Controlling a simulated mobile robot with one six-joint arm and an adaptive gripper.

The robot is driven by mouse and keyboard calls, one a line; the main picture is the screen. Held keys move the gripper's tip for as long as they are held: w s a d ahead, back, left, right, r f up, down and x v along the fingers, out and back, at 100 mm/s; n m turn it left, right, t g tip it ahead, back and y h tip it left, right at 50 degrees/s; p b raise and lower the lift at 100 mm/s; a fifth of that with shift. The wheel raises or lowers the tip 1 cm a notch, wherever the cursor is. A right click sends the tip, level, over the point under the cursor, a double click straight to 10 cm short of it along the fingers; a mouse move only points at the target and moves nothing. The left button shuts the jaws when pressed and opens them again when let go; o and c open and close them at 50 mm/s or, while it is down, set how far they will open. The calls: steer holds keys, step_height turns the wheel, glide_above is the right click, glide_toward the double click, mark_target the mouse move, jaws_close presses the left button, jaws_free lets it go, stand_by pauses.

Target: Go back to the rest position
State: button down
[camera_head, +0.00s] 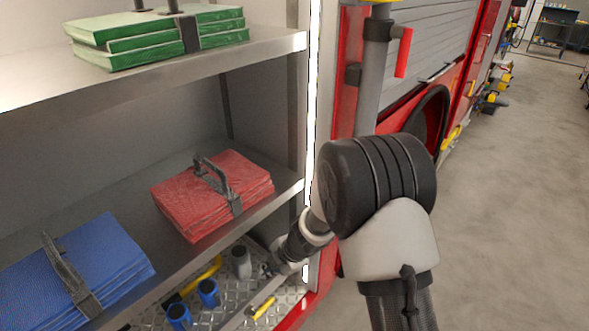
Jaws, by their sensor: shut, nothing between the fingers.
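My arm rises from the lower right and bends at a large black joint. From there it reaches down and to the left, in front of the shelf unit's right post. My gripper (267,270) is small and partly hidden at the far end of the arm, by the open bottom compartment. Its fingers look shut and empty, though they are hard to make out against the items behind.
Strapped red bundle (205,190) and blue bundle (70,270) lie on the middle shelf; green bundles (150,40) lie above. Blue cups (208,293) and a yellow-handled tool (263,307) are below. A red truck (425,125) stands behind; the floor (520,220) at right is clear.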

steer(key=w+d+r+m+t+h, duration=0.1)
steer(key=w+d+r+m+t, duration=0.15)
steer(key=d+r, duration=0.35)
steer(key=w+d+r+m+t+h, duration=0.2)
steer(key=w+d+r+m, duration=0.15)
steer(key=r, duration=0.55)
steer(key=s+d+r+m+t+h, duration=0.1)
steer(key=s+d+r+m+h, duration=0.1)
steer(key=s+d+r+m, duration=0.25)
steer(key=s+d+r+m+t+h, duration=0.1)
steer(key=s+d+r+m+h, duration=0.15)
steer(key=d+r, duration=0.4)
steer(key=s+d+r+m+g, duration=0.25)
steer(key=s+d+m, duration=0.2)
steer(key=s, duration=0.25)
steer(key=s+a+m+g+y, duration=0.1)
steer(key=s+a+m, duration=0.1)
steer(key=s, duration=0.7)
steer(key=s+a+m+g+y, duration=0.1)
steer(key=s+m, duration=0.4)
steer(key=s, duration=0.5)
steer(key=shift+s+a+f, duration=0.3)
steer(key=shift+a+f, duration=0.05)
steer(key=shift+a, duration=0.4)
steer(key=shift+y, duration=0.25)
